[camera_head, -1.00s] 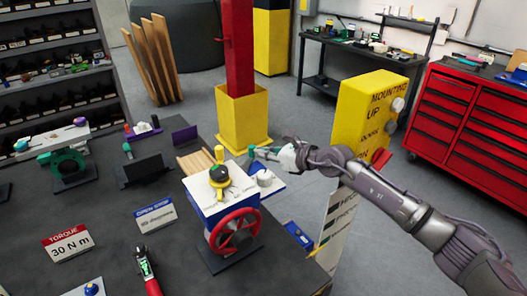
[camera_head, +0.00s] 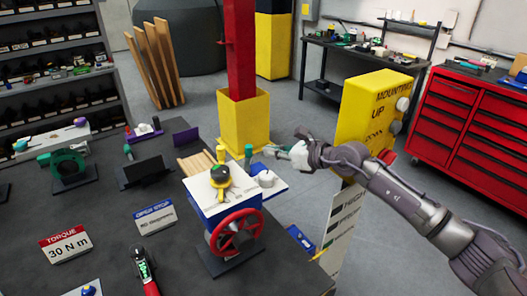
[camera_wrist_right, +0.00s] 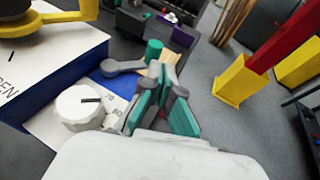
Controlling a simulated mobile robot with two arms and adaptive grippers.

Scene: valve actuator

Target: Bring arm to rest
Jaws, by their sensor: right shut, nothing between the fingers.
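My right gripper (camera_head: 269,150) reaches in from the right in the head view, beyond the far right corner of the valve actuator (camera_head: 228,188). Its teal-padded fingers (camera_wrist_right: 170,82) are together with nothing between them in the wrist view. The actuator has a white top, blue body, yellow-and-black knob (camera_head: 220,176) and red handwheel (camera_head: 237,233). A white dial (camera_wrist_right: 80,106) and a grey lever with a green-topped post (camera_wrist_right: 154,48) show near the fingers in the wrist view. My left gripper is not in view.
A yellow mounting box (camera_head: 368,115) stands behind my right forearm. A red column with a yellow base (camera_head: 243,122) is beyond the bench. Open floor (camera_head: 300,200) lies right of the actuator.

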